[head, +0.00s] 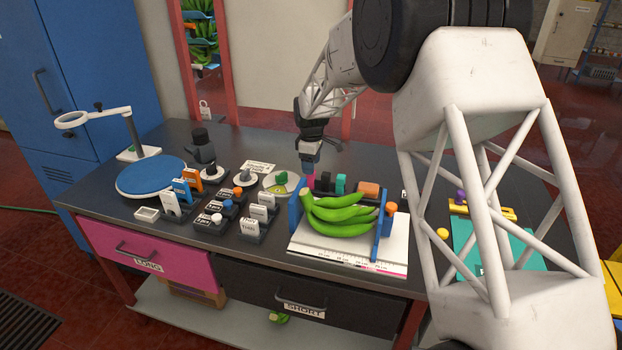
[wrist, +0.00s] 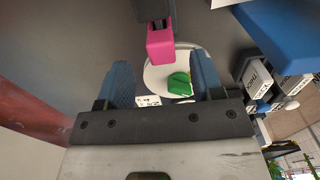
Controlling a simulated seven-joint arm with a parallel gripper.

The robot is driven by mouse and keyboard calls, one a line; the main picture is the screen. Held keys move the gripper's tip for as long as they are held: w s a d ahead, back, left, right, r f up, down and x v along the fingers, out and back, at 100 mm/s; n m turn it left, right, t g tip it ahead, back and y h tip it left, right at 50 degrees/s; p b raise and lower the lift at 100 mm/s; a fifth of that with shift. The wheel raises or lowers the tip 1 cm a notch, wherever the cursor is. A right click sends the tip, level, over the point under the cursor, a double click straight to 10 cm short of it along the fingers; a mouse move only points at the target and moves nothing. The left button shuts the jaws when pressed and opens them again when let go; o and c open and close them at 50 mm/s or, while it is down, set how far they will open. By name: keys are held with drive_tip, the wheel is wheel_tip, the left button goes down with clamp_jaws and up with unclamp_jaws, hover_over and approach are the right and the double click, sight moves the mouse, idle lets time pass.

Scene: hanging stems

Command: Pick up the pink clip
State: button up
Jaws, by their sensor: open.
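The pink clip (head: 310,182) stands at the left end of a row of clips behind the bananas, partly hidden by my gripper and a blue upright. In the wrist view the pink clip (wrist: 161,45) shows just beyond the fingertips, roughly centred between them, with a dark block against it. My gripper (head: 309,163) points down right above the clip. In the wrist view my gripper (wrist: 163,72) has its two blue-grey fingers apart with nothing held. I cannot tell whether a finger touches the clip.
Green bananas (head: 340,215) lie in front between blue uprights (head: 295,213) on a white board (head: 335,255). A round white dish (head: 270,184) with a green piece lies left, beside several labelled holders.

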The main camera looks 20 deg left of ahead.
sight(311, 177)
drive_tip(key=shift+f, duration=0.35)
drive_tip(key=shift+f, duration=0.1)
drive_tip(key=shift+s+f, duration=0.1)
drive_tip(key=shift+f, duration=2.4)
drive_tip(key=shift+c, duration=0.2)
drive_tip(key=c, duration=0.9)
drive_tip(key=shift+c, duration=0.2)
drive_tip(key=shift+r, duration=5)
